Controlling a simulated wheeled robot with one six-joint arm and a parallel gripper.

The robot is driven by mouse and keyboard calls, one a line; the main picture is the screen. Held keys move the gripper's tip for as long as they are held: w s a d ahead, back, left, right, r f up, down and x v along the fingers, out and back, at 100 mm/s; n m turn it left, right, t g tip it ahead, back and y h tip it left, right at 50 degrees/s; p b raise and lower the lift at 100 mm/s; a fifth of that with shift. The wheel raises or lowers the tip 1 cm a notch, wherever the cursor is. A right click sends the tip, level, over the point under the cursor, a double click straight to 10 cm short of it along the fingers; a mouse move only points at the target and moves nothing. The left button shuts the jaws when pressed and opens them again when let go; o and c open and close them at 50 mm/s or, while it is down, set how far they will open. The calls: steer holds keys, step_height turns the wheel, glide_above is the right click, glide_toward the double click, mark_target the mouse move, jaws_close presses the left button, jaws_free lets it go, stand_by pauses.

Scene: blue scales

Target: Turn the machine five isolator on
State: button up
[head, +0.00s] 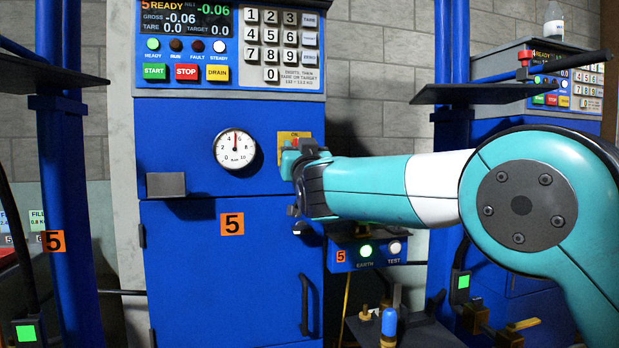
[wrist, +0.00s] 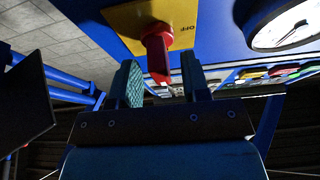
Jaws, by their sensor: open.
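The machine five isolator is a red handle (wrist: 157,55) on a yellow plate (wrist: 125,20) marked OFF on one side in the wrist view. In the head view the plate (head: 284,135) is on the blue front of machine five, right of the dial, mostly hidden by my gripper (head: 290,160). In the wrist view my gripper (wrist: 162,80) is open, and the red handle reaches between its two teal-padded fingers. The handle looks closer to the left finger; I cannot tell whether they touch. The handle's exact angle is hard to read.
A round dial (head: 235,149) and a grey block (head: 166,185) are left of the isolator. Above is a keypad (head: 282,45) with a lit display reading READY. Below right is an EARTH/TEST box (head: 367,252) with lit lamps. A dark shelf (head: 480,93) juts out at right.

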steer(key=b+v, duration=0.4)
steer(key=v, duration=1.1)
steer(key=shift+s, duration=0.4)
steer(key=shift+f, duration=0.15)
steer(key=s+d+f+g+h, duration=0.1)
steer(key=s+d+f+g, duration=0.4)
steer(key=f, duration=0.3)
steer(key=s+d+f+g+h, duration=0.1)
steer(key=s+d+f+g, duration=0.1)
steer(key=d+f+g, duration=0.5)
steer(key=s+d+f+n+g, duration=0.2)
steer(key=s+f+g, duration=0.3)
steer(key=s, duration=0.7)
steer(key=s+d+f+n+g, duration=0.2)
steer(key=s+f+g, duration=0.25)
steer(key=s, duration=0.75)
step_height(320, 180, up, 26)
steer(key=p, duration=2.5)
steer(key=shift+a+p, duration=0.2)
steer(key=shift+p, duration=0.15)
